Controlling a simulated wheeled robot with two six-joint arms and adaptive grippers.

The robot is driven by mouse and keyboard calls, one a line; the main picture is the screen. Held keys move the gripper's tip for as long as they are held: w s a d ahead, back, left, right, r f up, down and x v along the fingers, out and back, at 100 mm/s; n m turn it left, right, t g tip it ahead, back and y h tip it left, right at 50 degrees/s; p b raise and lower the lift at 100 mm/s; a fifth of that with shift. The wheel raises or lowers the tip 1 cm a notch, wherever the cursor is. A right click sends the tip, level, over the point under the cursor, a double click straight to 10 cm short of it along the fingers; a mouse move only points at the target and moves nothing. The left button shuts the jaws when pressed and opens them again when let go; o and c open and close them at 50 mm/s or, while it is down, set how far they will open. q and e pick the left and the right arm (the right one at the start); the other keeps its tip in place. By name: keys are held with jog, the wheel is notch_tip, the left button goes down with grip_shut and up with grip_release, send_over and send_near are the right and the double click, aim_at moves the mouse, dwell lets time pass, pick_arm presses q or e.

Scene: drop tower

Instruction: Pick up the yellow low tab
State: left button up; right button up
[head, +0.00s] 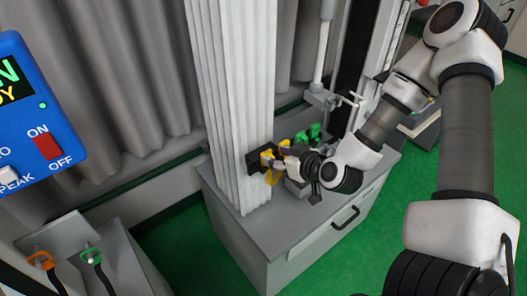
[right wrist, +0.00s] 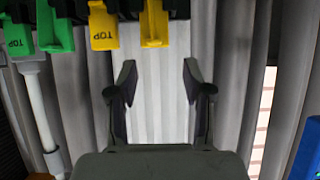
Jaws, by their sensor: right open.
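Two yellow tabs stick out from a black bracket (head: 254,161) on the pale ribbed column. In the right wrist view, a plain yellow tab (right wrist: 154,24) hangs at the top edge, to the right of a yellow tab marked TOP (right wrist: 104,30). My right gripper (right wrist: 158,80) is open and empty, with the plain tab above the gap between its fingers. Contact is not visible. My left gripper is out of view.
Green tabs (head: 308,134) are right of the column in the head view; two also show in the right wrist view (right wrist: 55,28). The column (head: 232,100) stands on a grey cabinet (head: 305,245). A blue control box (head: 35,120) is at left, above orange (head: 40,258) and green (head: 92,256) hooks.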

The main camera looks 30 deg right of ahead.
aim_at(267, 153)
jog(key=shift+w+d+f+b, duration=0.15)
jog(key=shift+w+f+b, duration=0.15)
jog(key=shift+f+b, duration=0.2)
jog(key=shift+w+d+f+b, duration=0.15)
jog(key=shift+w+f+b, duration=0.15)
jog(key=shift+f+b, duration=0.2)
jog(key=shift+w+r, duration=0.1)
jog(key=shift+w, duration=0.2)
jog(key=p+x, duration=0.1)
jog(key=x, duration=0.2)
jog(key=shift+w+a, duration=0.2)
jog(key=shift+w, duration=0.25)
jog(key=shift+w+f, duration=0.35)
jog(key=shift+w, duration=0.05)
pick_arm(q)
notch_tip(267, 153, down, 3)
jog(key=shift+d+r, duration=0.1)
pick_arm(e)
jog(key=shift+s+r, duration=0.1)
jog(key=c, duration=0.7)
